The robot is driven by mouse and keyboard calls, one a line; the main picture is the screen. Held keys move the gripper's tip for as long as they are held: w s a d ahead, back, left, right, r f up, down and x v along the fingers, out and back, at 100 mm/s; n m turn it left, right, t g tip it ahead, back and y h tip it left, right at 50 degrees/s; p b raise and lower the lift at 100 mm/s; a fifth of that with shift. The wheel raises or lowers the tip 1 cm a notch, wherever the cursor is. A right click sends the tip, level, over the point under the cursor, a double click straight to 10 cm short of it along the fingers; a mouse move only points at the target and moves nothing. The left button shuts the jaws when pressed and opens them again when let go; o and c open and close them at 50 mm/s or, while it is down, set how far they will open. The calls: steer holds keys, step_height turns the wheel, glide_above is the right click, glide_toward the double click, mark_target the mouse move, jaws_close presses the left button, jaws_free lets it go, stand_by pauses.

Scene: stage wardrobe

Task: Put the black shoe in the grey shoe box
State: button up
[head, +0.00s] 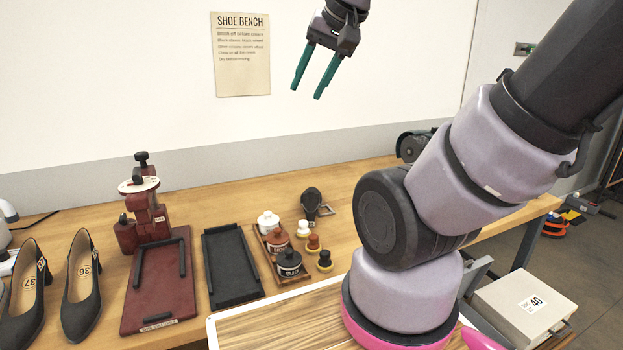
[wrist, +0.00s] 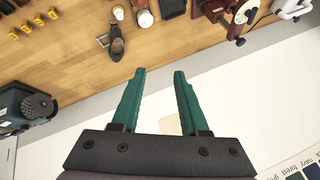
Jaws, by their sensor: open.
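Two black heeled shoes stand on the bench at the far left of the head view. The outer shoe (head: 28,300) has 37 on its insole, and the other shoe (head: 82,290) has 36. A pale grey box (head: 505,310) with a label reading 40 sits low at the right, beyond the bench end; it looks closed. My gripper (head: 305,92) is high in front of the wall, open and empty, well away from the shoes and box. The wrist view shows its two green fingers (wrist: 159,74) apart with nothing between them; neither shoes nor box are recognisable there.
A sign (head: 240,75) hangs on the wall.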

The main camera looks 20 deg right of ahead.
steer(key=w+d+f+m+g, duration=0.15)
steer(key=w+d+f, duration=0.35)
steer(key=w, duration=0.5)
steer(key=w+d+f+m+g, duration=0.1)
steer(key=w+d+f+g, duration=0.1)
steer(key=w+f, duration=0.65)
steer(key=shift+w+d+f+g+h, duration=0.3)
steer(key=shift+w+d+f, duration=1.1)
steer(key=shift+f, duration=3.15)
steer(key=shift+w+d+f+g+h, duration=0.1)
steer(key=shift+w+d+f+g, duration=0.8)
steer(key=shift+f, duration=3.6)
steer(key=shift+w+d+f+t+h, duration=0.15)
steer(key=shift+w+d+f, duration=1.65)
steer(key=shift+f, duration=2.75)
steer(key=shift+a, duration=0.1)
jaws_close()
